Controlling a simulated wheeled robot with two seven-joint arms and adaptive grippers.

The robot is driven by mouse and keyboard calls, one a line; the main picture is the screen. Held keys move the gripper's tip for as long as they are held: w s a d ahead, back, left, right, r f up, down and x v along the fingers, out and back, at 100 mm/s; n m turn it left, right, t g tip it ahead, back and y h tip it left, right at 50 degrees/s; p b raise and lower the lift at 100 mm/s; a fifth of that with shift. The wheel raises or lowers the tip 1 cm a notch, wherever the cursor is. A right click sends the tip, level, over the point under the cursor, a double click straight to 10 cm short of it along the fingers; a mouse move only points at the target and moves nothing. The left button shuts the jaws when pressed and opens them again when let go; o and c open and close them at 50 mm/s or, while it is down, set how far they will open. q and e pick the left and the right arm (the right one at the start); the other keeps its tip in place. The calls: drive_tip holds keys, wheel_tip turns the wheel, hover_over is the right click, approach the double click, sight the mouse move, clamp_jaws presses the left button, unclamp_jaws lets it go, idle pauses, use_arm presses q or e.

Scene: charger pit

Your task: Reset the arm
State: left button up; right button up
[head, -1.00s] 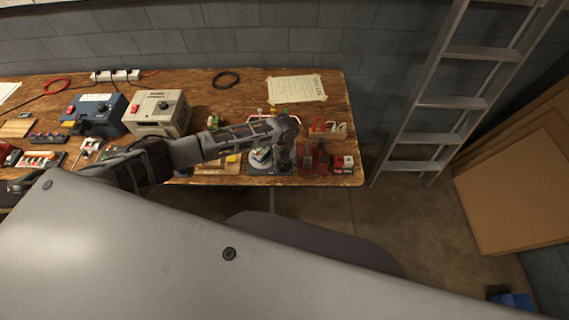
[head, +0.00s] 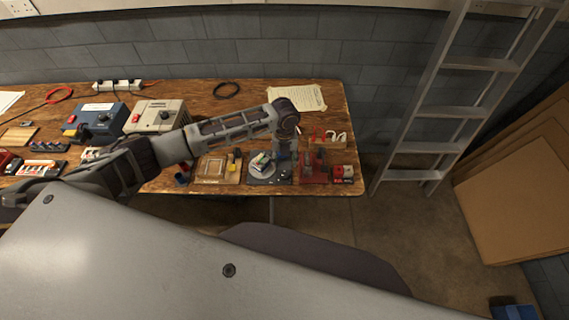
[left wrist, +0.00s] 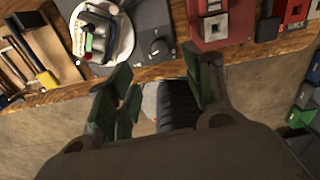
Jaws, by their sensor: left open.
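My left arm reaches in from the left over the wooden workbench (head: 205,108). My left gripper (head: 284,155) hangs down near the bench's front edge, mostly hidden behind my wrist in the head view. In the left wrist view its green-padded fingers (left wrist: 160,88) are spread apart with nothing between them. A round white dish (head: 259,172) on a dark base holds small coloured pieces and lies just left of the gripper; the dish also shows in the left wrist view (left wrist: 122,48). A red fixture (head: 313,172) stands just right of the gripper. My right gripper is out of view.
A grey power box (head: 158,116) and a blue one (head: 97,121) stand at the bench's left. A paper sheet (head: 300,96) lies at the back. A ladder (head: 440,112) leans on the wall at right, beside brown boards (head: 515,190).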

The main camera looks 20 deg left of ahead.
use_arm(q)
drive_tip(key=shift+r, duration=0.6)
